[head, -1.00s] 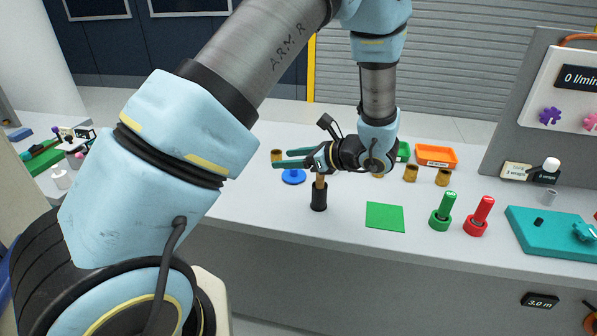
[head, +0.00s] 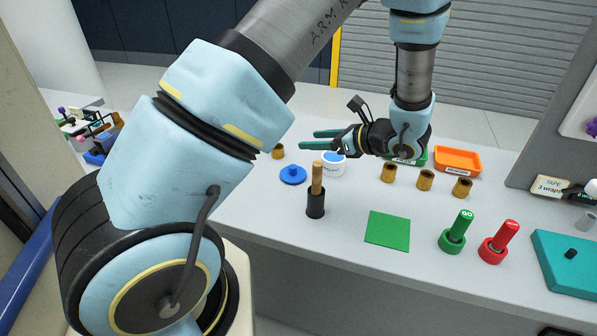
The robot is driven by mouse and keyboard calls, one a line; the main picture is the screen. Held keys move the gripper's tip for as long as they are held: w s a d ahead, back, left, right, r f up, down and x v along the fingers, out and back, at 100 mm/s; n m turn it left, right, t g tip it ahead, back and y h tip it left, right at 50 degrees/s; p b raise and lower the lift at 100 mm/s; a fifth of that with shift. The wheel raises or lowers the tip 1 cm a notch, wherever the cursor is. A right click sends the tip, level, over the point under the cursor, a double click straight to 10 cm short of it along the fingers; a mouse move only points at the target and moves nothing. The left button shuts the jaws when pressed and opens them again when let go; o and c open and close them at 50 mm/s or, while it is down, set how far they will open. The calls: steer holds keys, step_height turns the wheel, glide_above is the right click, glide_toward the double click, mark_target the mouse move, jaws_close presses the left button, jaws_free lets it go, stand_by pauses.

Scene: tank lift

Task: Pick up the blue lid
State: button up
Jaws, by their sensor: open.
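The blue lid (head: 292,176) is a flat round disc with a small knob on top. It lies on the grey table, left of a white round container (head: 331,168) with blue inside its top. My gripper (head: 320,140) has two green fingers pointing left. It is open and empty, above and behind the lid and slightly to its right. The fingers do not touch the lid. Nothing covers the lid in the head view.
A black holder (head: 316,205) with a wooden handle stands just in front of the lid. Brass cylinders (head: 388,172), a green mat (head: 387,230), green (head: 457,232) and red (head: 499,242) pegs and an orange tray (head: 457,161) lie to the right.

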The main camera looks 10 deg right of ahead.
steer(key=b, duration=0.9)
glide_toward(296, 168)
steer(key=x, duration=0.3)
steer(key=shift+w+a+f, duration=0.15)
steer(key=shift+w+f, duration=0.05)
steer(key=shift+f, duration=0.25)
steer(key=p+x, duration=0.1)
steer(key=x, duration=0.4)
steer(key=shift+w+a+p, duration=0.2)
steer(key=shift+a+p, duration=0.05)
steer(key=shift+p, duration=0.1)
steer(key=shift+w+a+p, duration=0.25)
steer(key=shift+p, duration=0.05)
steer(key=x, duration=0.1)
steer(key=p+x, duration=0.2)
steer(key=shift+w+a+r, duration=0.2)
steer(key=shift+w, duration=0.1)
steer(key=shift+w+a+f, duration=0.25)
steer(key=shift+w+f, duration=0.05)
jaws_close()
